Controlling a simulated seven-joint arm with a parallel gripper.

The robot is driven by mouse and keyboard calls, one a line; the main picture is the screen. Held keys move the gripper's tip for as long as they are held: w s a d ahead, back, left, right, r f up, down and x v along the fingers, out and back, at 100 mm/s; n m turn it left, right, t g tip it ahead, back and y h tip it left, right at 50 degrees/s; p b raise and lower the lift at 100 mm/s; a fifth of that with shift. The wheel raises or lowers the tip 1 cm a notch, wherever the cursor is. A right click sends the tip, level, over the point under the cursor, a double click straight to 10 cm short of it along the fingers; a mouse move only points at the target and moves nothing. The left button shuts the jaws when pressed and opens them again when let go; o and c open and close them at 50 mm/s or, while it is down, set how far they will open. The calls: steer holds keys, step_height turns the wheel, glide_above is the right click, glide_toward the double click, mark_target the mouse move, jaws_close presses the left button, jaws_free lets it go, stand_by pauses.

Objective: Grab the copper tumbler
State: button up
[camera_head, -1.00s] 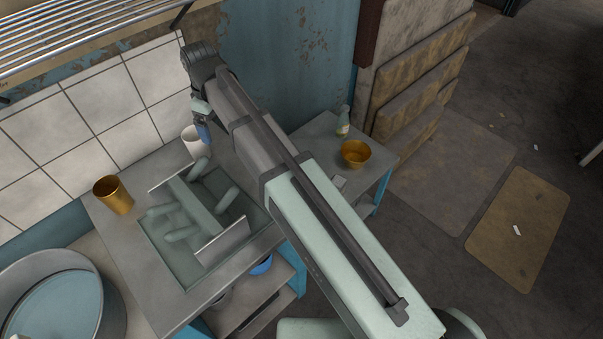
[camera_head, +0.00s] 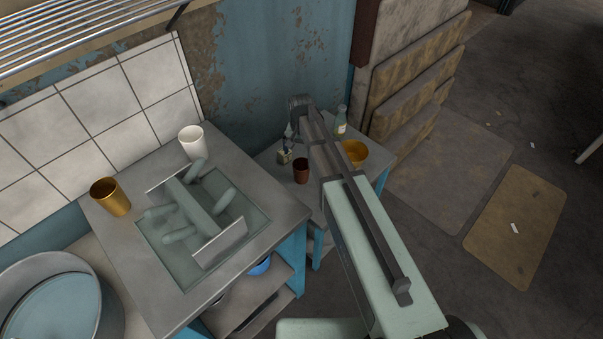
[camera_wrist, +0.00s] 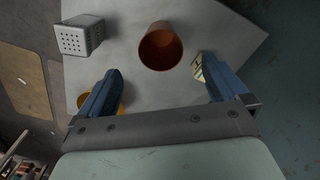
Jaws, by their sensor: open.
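The copper tumbler (camera_head: 301,171), a small reddish-brown cup, stands upright on the small grey table behind the counter. In the wrist view the tumbler (camera_wrist: 160,46) is seen from above, with its dark opening facing the camera. My gripper (camera_wrist: 160,72) is open and empty, its blue fingers spread wide. In that view the tumbler appears beyond the fingertips, roughly between them and apart from both. In the head view my gripper (camera_head: 289,140) is over the back left of the small table, behind the tumbler, partly hidden by my arm.
A small pale yellow item (camera_head: 284,158) sits near the gripper. A golden bowl (camera_head: 355,152) and a bottle (camera_head: 341,121) stand to the right. The wrist view shows a perforated metal cube (camera_wrist: 82,36). A golden cup (camera_head: 110,197) and white cup (camera_head: 191,143) stand on the counter (camera_head: 270,205).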

mark_target(301, 164)
step_height(301, 164, down, 8)
steer(key=shift+f, duration=0.1)
steer(key=shift+w+d+f, duration=0.1)
steer(key=shift+w+f, duration=0.1)
steer(key=shift+f, duration=1.15)
steer(key=shift+w+f, duration=0.2)
steer(key=shift+f, duration=1.1)
steer(key=c, duration=1.1)
